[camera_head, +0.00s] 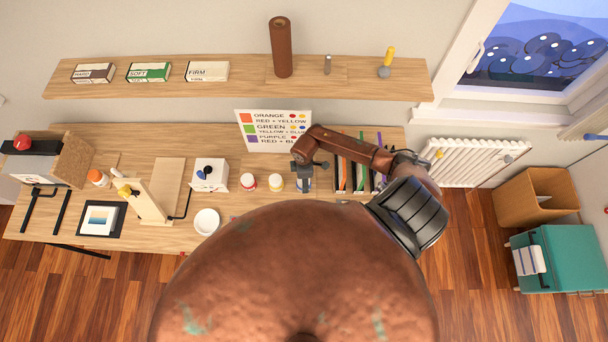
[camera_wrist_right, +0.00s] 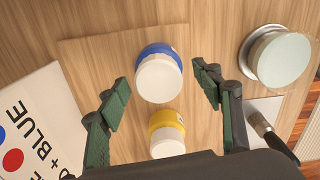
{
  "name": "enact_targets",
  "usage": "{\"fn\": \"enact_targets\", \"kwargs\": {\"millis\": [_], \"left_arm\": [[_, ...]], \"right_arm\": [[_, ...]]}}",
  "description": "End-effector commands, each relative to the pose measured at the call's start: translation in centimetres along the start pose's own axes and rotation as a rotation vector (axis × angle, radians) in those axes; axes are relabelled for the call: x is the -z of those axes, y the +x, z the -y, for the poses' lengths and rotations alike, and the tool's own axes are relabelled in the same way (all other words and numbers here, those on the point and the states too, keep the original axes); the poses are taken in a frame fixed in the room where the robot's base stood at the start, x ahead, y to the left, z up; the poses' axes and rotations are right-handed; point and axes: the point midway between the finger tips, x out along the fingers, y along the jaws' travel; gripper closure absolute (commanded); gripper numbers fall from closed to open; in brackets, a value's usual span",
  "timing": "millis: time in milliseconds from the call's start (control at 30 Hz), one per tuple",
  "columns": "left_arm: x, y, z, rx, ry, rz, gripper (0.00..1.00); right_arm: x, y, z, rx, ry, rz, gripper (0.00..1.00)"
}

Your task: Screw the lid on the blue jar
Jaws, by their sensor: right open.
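The blue jar (camera_wrist_right: 156,49) stands on the wooden board in the right wrist view, with a blue band and a round white top that looks like its lid (camera_wrist_right: 159,79). I cannot tell how tightly the lid sits. My right gripper (camera_wrist_right: 160,82) is open, its dark green fingers apart on either side of the jar, with nothing held. My left gripper is not in view.
The yellow jar (camera_wrist_right: 167,122) stands close beside the blue jar; the red jar (camera_head: 248,182) is farther left. A pale disc on a grey round base (camera_wrist_right: 282,57) and a brush (camera_wrist_right: 262,125) lie to the right in the wrist view. The colour sign (camera_head: 272,131) stands behind.

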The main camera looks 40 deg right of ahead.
Motion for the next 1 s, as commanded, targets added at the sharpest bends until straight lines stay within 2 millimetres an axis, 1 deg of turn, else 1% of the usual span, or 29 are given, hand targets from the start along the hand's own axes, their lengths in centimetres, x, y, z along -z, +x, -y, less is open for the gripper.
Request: {"fn": "enact_targets", "kwargs": {"millis": [100, 300, 400, 567, 667, 1000], "left_arm": [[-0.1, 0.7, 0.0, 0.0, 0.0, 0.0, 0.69], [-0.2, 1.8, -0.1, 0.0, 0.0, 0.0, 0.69], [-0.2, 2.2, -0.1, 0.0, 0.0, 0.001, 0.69], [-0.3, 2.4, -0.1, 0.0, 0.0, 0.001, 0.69], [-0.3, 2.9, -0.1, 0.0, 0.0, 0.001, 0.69], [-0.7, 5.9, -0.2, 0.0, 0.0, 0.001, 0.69]], "right_arm": [[-0.1, 0.1, -0.1, -0.002, -0.2, 0.002, 0.4], [-0.2, 0.2, -0.1, -0.001, -0.537, 0.003, 0.4], [-0.3, 0.2, 0.0, 0.001, -0.666, 0.002, 0.4], [-0.3, 0.1, 0.0, 0.002, -0.755, 0.001, 0.4], [-0.3, 0.1, -0.1, 0.001, -0.849, 0.002, 0.4], [-0.4, 0.4, -0.3, 0.003, -1.418, 0.005, 0.4]]}}
